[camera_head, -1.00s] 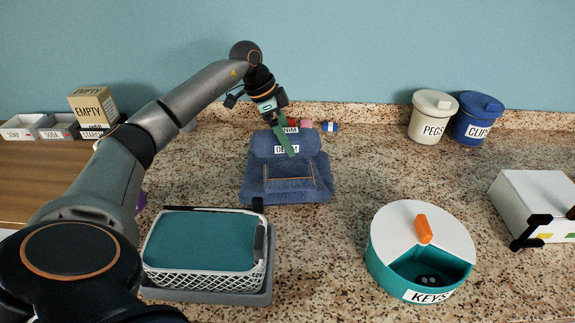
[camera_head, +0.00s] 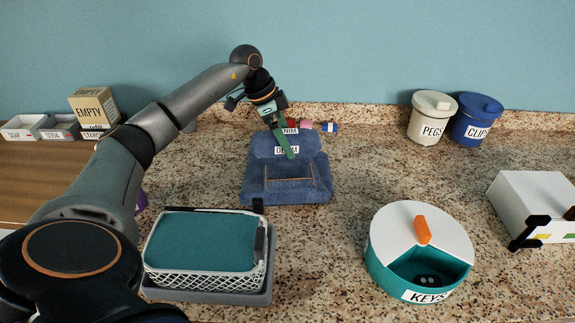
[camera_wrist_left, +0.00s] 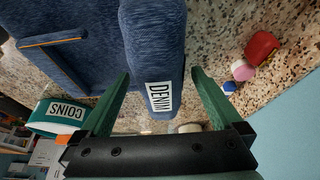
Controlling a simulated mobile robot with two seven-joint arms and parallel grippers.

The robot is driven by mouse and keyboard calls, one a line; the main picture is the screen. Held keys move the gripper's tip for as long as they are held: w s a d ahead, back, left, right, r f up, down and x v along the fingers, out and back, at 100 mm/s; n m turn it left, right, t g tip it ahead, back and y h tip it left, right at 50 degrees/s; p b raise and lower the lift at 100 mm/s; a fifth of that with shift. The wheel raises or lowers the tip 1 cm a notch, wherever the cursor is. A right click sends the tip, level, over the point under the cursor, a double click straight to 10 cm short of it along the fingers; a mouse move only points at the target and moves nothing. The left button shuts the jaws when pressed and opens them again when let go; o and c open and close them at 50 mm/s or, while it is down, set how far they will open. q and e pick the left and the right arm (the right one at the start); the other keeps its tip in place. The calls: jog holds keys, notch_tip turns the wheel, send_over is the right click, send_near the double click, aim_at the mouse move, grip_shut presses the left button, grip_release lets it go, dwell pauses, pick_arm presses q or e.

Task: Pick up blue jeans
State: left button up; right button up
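The blue jeans (camera_head: 286,180) are a folded dark-blue denim bundle on the speckled counter, with white DENIM labels on the raised rear part. My left gripper (camera_head: 288,152) reaches down over that labelled rear part from behind. In the left wrist view the green fingers of the gripper (camera_wrist_left: 162,75) are spread wide, and the labelled part of the jeans (camera_wrist_left: 150,55) lies between them. A gap shows between the right finger and the cloth. I cannot tell whether the left finger touches the cloth. My right gripper is not in view.
A white basket (camera_head: 205,270) with teal cloth stands front left. A round teal KEYS container (camera_head: 375,260) is front right. PEGS (camera_head: 432,118) and CLIPS (camera_head: 476,122) canisters stand at the back wall. Small red, pink and blue objects (camera_head: 306,127) lie behind the jeans.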

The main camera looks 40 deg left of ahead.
pick_arm(q)
grip_shut()
dwell(0.6)
jog(key=shift+r, duration=0.1)
